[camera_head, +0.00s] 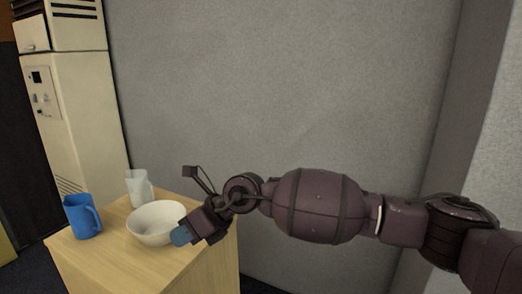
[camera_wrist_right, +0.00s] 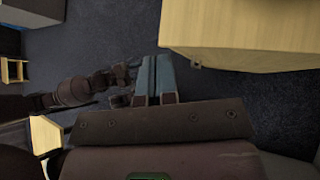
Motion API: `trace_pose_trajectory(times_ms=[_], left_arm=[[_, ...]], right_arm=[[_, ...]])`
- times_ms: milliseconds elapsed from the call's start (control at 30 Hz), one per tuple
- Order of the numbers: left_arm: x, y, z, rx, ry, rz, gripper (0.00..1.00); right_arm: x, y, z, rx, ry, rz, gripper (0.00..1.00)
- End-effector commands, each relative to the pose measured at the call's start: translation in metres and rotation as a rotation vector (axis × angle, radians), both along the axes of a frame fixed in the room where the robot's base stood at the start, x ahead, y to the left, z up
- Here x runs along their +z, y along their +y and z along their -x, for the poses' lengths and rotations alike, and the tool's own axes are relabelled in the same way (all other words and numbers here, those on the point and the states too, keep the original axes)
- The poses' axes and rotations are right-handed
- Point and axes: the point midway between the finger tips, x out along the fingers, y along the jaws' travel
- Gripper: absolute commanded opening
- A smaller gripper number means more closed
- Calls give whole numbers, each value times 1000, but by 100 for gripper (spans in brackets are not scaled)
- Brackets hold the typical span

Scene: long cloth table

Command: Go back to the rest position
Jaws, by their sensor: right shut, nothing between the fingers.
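My right gripper (camera_head: 182,236) reaches in from the right in the head view, its blue fingertips overlapping the right side of a white bowl (camera_head: 146,234). In the right wrist view its two blue fingers (camera_wrist_right: 155,78) lie together, shut with nothing between them. They show over dark floor beside the edge of the wooden table. Whether they touch the bowl cannot be told. In the right wrist view a dark arm, apparently my left one, lies at the left; its gripper (camera_wrist_right: 124,98) is too small and dark to read. It does not show in the head view.
The light wooden table (camera_head: 207,266) also holds a blue pitcher (camera_head: 82,217) at the left and a whitish pitcher (camera_head: 138,188) behind the bowl. A tall cream cabinet (camera_head: 75,110) stands at the back left. A grey wall (camera_head: 290,90) is behind. Dark floor (camera_wrist_right: 215,88) is bare beside the table.

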Motion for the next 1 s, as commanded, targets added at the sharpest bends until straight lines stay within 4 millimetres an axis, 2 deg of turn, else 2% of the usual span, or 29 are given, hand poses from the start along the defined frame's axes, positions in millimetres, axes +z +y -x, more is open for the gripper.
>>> trace_pose_trajectory(times_ms=[33,100,200,333,467,567,667,867,1000], left_arm=[[1,0,-1,0,-2,0,43],[2,0,-1,0,-5,0,43],[3,0,-2,-1,-6,0,43],[3,-1,-2,-1,-7,0,43],[3,0,-1,-1,-6,0,43],[2,0,-1,0,-4,0,43],[1,0,-1,0,-2,0,43],[0,0,0,0,0,0,43],[0,0,0,0,1,0,43]], right_arm=[[22,12,9,-11,57,-107,0],[49,23,18,-43,161,-258,0],[81,28,26,-104,339,-473,0],[110,15,20,-227,607,-740,0],[118,-12,4,-362,854,-949,0],[112,-38,-10,-472,1029,-1082,0],[98,-68,-25,-583,1189,-1195,0],[49,-130,-44,-808,1482,-1383,0],[4,-175,-47,-962,1659,-1493,0]])
